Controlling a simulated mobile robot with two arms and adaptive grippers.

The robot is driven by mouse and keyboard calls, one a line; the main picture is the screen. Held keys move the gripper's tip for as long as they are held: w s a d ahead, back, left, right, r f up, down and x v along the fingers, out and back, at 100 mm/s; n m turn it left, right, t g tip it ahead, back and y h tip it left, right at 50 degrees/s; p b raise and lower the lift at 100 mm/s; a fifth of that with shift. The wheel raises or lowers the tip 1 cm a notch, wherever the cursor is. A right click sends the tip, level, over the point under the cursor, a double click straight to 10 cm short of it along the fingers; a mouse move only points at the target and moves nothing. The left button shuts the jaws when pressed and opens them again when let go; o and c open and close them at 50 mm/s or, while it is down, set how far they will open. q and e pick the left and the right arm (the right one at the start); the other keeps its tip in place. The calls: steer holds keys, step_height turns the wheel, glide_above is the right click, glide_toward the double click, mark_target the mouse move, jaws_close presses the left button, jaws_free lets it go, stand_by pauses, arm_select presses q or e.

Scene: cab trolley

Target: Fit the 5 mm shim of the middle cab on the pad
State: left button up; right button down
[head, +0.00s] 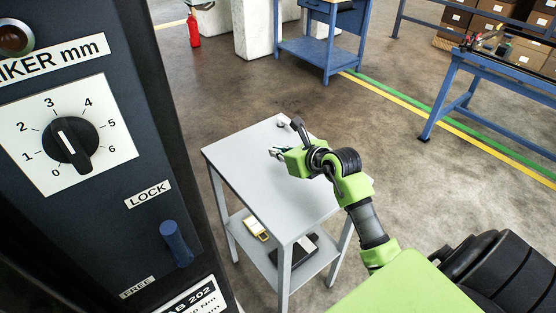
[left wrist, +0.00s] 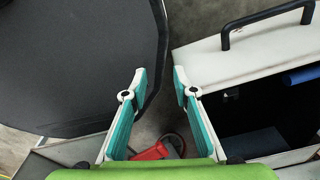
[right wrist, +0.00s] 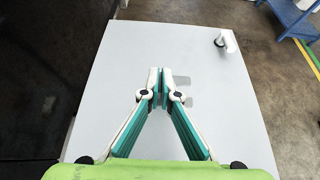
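No shim or pad can be clearly made out in any view. My right gripper (head: 275,153) is over the white trolley top (head: 237,155). In the right wrist view its fingertips (right wrist: 160,73) are almost together, with no object visible between them. Two small grey patches (right wrist: 182,80) lie right of the tips; I cannot tell whether they are shadows or thin pieces. My left gripper (left wrist: 160,88) is open and empty. It is between a dark rounded surface (left wrist: 70,60) and a pale box (left wrist: 215,65) with a black handle. It is not in the head view.
A dark cab panel (head: 120,120) with a dial (head: 70,143) and blue lever (head: 176,243) fills the left. A small pale cylindrical object (right wrist: 226,41) stands at the trolley's far corner. The lower shelf holds a yellow device (head: 256,229). Blue benches stand behind; the floor between is clear.

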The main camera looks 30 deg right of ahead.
mark_target(278, 168)
steer(key=shift+w+d+f, duration=0.3)
steer(key=shift+w+f, duration=0.15)
steer(key=shift+f, duration=0.2)
steer(key=shift+w+d+f, duration=0.1)
steer(key=shift+f, duration=0.85)
steer(key=shift+w+d+f, duration=0.1)
steer(key=shift+f, duration=0.8)
steer(key=shift+f, duration=0.1)
steer(key=c, duration=2.3)
jaws_free()
